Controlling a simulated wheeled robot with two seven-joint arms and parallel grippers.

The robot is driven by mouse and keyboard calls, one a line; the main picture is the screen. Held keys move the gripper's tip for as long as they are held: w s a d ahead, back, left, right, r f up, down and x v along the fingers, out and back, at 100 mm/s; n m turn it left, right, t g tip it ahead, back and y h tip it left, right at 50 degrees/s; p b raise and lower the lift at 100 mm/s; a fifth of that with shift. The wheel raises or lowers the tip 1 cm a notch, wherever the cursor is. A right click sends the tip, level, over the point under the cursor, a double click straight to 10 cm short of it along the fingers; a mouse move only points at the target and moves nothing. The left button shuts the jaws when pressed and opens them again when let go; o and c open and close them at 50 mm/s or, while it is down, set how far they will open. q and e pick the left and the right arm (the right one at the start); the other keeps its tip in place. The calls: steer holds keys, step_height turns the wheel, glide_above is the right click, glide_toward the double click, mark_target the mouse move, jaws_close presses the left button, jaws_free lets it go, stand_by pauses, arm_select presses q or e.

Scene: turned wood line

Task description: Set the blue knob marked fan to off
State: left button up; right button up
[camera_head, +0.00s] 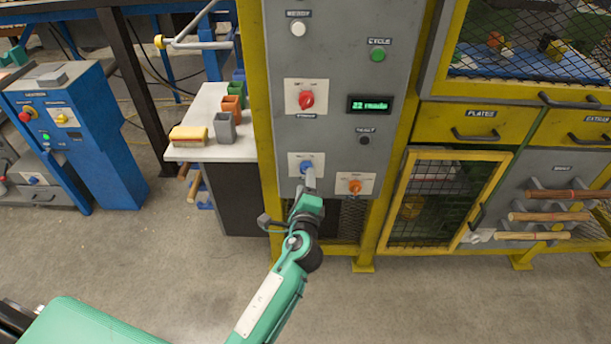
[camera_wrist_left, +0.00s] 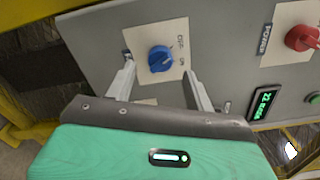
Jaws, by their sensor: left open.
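The blue knob (camera_head: 306,166) sits on a white plate low on the grey control panel (camera_head: 335,140), partly hidden behind my left gripper. In the left wrist view the blue knob (camera_wrist_left: 160,58) shows clearly, with small lettering on the plate to its right; which mark it points to is too small to tell surely. My left gripper (camera_head: 309,181) is in front of the panel at the knob. In the left wrist view my left gripper (camera_wrist_left: 160,72) is open, one finger on each side of the knob, with visible gaps. My right gripper is not in view.
An orange knob (camera_head: 354,186) is just right of the blue one. A red knob (camera_head: 306,99) and a green readout (camera_head: 369,104) are above. A mesh door (camera_head: 440,200) stands to the right. A white table (camera_head: 215,150) with small coloured containers is to the left.

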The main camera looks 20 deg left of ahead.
arm_select(q)
steer(key=v, duration=0.9)
steer(key=shift+s, duration=0.3)
